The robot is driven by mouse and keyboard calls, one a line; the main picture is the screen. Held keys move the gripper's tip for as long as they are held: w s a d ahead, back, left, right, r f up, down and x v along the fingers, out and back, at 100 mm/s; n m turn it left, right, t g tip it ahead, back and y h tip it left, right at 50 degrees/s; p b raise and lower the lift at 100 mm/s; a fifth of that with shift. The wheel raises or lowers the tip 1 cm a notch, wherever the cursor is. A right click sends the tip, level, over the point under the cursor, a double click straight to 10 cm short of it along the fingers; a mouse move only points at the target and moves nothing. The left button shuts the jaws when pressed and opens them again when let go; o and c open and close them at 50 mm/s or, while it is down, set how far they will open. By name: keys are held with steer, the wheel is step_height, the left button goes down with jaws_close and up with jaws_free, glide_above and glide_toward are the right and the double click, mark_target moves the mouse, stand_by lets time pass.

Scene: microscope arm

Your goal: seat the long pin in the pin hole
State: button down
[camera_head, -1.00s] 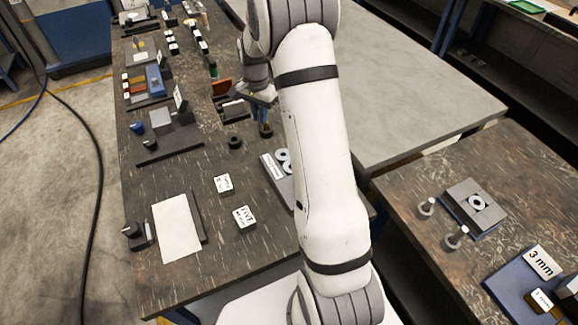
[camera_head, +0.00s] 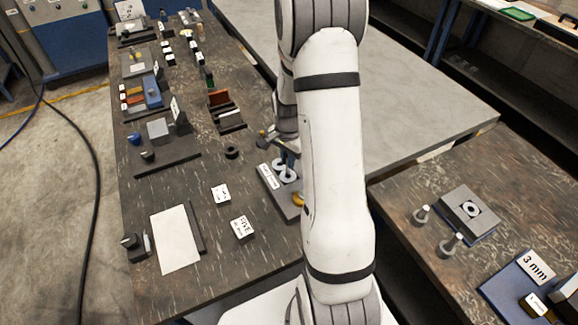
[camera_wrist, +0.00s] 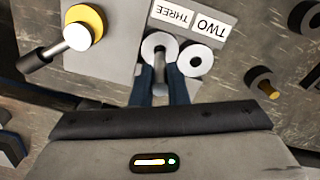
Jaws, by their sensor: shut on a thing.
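My gripper (camera_wrist: 164,88) is shut on a grey pin (camera_wrist: 161,74), which stands between the two blue fingers in the wrist view. The far end of the pin overlaps a white ring (camera_wrist: 155,39) below the label THREE; whether it is in that ring's hole or above it I cannot tell. A second white ring (camera_wrist: 195,60) with an open dark centre lies beside it, below the label TWO. Both rings sit on a grey plate (camera_wrist: 120,65). In the head view my gripper (camera_head: 287,152) is over this plate (camera_head: 291,207), partly hidden by my arm.
A yellow knob (camera_wrist: 84,22) with a dark handle is on the plate's other end. A dark piece with a yellow end (camera_wrist: 264,82) and a black ring (camera_head: 232,152) are nearby.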

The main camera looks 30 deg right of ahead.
mark_target(288, 172)
steer(key=shift+f+p, duration=0.3)
steer(key=shift+f, duration=1.65)
steer(key=shift+f, duration=0.2)
steer(key=c, duration=1.4)
jaws_free()
steer(key=shift+r, duration=0.1)
